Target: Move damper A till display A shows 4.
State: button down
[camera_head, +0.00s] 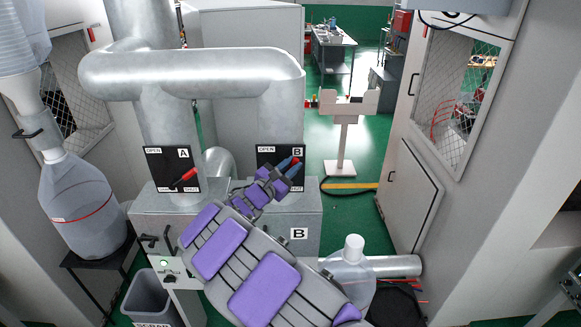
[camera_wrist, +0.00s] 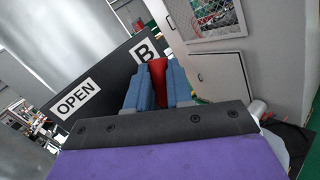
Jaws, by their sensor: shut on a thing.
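Damper A is a black panel (camera_head: 160,168) marked A on the left pipe, with a red lever (camera_head: 184,178) slanting up to the right. Damper B is a matching panel (camera_head: 265,157) marked B on the right pipe. My gripper (camera_head: 290,168) is at panel B, away from panel A. In the wrist view its blue fingers (camera_wrist: 157,88) are shut on the red lever of damper B (camera_wrist: 158,72). My arm hides the lower part of panel B. I can make out no display A or number.
A grey cabinet (camera_head: 310,215) with a B label stands below the pipes. A small panel with a green light (camera_head: 164,263) is at its lower left. A clear bottle (camera_head: 75,210) stands at left, and a bin (camera_head: 150,300) below. Green floor is open behind right.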

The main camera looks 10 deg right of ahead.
jog(key=c, duration=1.3)
grip_release()
jog(key=shift+r, duration=0.1)
jog(key=shift+a, duration=0.1)
jog(key=b+v, duration=0.1)
jog(key=v, duration=1.6)
jog(key=shift+a+f, duration=0.1)
jog(key=shift+f, duration=0.1)
